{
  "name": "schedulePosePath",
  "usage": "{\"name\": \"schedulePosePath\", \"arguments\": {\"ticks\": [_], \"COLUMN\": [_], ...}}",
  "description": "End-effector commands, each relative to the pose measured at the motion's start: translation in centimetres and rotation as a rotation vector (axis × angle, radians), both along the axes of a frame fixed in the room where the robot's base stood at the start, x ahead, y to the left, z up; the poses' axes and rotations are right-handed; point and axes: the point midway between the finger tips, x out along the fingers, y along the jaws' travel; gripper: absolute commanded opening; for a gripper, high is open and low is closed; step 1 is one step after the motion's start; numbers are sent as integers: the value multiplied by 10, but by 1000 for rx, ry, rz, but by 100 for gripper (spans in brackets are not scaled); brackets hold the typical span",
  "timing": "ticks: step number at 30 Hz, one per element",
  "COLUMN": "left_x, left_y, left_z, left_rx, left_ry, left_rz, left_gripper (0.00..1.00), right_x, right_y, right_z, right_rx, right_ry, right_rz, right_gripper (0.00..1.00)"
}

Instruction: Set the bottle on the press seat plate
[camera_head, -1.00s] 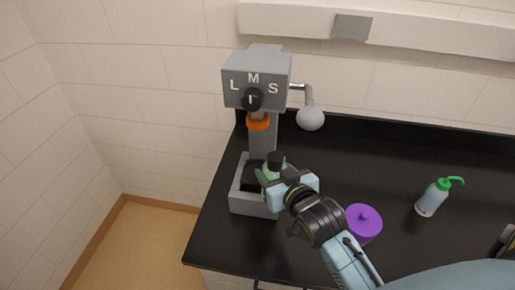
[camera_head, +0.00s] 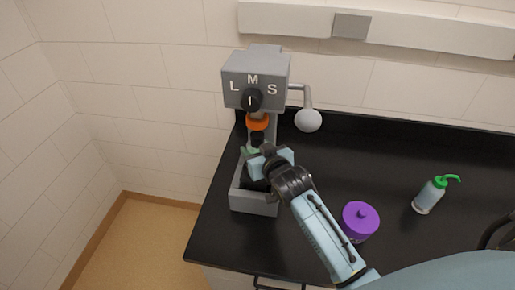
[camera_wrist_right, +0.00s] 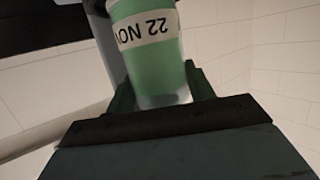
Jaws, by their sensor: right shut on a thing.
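The grey press (camera_head: 256,77) stands at the back left of the black counter, with a dial marked L, M, S and an orange ring (camera_head: 257,122) under its head. Its seat is the grey walled base (camera_head: 254,202) with a dark inside, partly hidden by my gripper. My right gripper (camera_head: 257,157) is shut on the green bottle (camera_head: 246,151), over the back of the base and below the orange ring. In the right wrist view the bottle (camera_wrist_right: 145,55) shows a pale label reading "22 NOV". I cannot tell whether it touches the plate. My left gripper is not in view.
A purple lidded jar (camera_head: 360,219) stands right of my right forearm. A wash bottle with a green top (camera_head: 430,196) stands farther right. The press's lever with a grey ball (camera_head: 308,120) sticks out to its right. The counter between is clear.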

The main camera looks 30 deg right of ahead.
Motion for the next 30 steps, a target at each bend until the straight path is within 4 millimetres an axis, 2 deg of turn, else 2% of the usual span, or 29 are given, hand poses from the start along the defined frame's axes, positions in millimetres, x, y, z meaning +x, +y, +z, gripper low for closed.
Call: {"name": "schedulePosePath", "arguments": {"ticks": [5,6,11,21,26,30], "left_x": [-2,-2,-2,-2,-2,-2], "left_y": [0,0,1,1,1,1], "left_z": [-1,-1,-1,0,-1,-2], "left_rx": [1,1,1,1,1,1], "left_ry": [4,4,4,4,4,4], "left_rz": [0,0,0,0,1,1], "left_gripper": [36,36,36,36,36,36], "right_x": [0,0,0,-1,-18,-43], "right_y": [0,0,0,0,1,3], "right_z": [-2,-3,-2,1,5,12], "right_rx": [0,0,0,0,0,0], "right_ry": [-2,0,0,0,0,0], "right_rz": [0,0,0,0,1,0], "right_gripper": [23,56,75,75,75,75]}}
